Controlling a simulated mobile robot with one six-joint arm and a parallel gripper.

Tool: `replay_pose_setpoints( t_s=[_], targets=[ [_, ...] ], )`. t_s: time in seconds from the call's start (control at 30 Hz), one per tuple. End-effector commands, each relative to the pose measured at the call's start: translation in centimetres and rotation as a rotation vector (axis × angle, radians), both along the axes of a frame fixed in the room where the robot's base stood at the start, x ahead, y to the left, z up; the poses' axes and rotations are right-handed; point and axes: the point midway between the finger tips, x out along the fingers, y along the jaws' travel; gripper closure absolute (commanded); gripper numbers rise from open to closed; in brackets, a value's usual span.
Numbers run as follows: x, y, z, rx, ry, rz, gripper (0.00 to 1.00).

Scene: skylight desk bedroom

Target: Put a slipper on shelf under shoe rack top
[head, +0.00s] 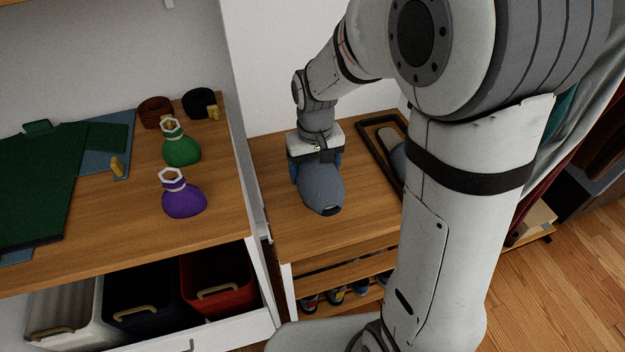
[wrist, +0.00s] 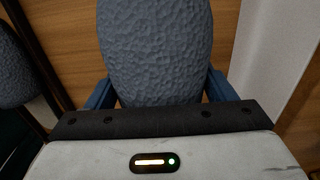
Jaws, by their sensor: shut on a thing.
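In the wrist view the slipper (wrist: 155,50) fills the middle, between the two blue fingers (wrist: 158,95). Whether the slipper touches the rack top is unclear. A second slipper (head: 397,158) lies in a dark-framed tray (head: 365,130) to the right, partly hidden by my arm; it also shows at the left of the wrist view (wrist: 15,70).
The shelf under the rack top (head: 335,270) shows only as a narrow gap; several shoes (head: 335,297) stand lower. A desk (head: 225,190) with purple and green pouches is left. Bins (head: 215,280) sit below it. The rack top's front is clear.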

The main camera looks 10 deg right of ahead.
Motion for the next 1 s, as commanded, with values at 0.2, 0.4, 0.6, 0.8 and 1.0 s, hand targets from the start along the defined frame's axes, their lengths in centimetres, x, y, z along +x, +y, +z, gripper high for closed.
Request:
replay_pose_setpoints(
  t_s=[0.2,0.4,0.6,0.8,1.0],
  targets=[
    [0.1,0.0,2.0,0.0,-0.001,-0.001,0.49],
    [2.0,-1.0,1.9,-0.001,0.004,-0.031,0.49],
    [6.5,-4.1,0.3,-0.001,0.006,-0.105,0.49],
    [10.0,-7.3,-2.0,-0.001,0.004,-0.169,0.49],
    [11.4,-9.0,-3.5,0.0,0.002,-0.199,0.49]
  ],
)
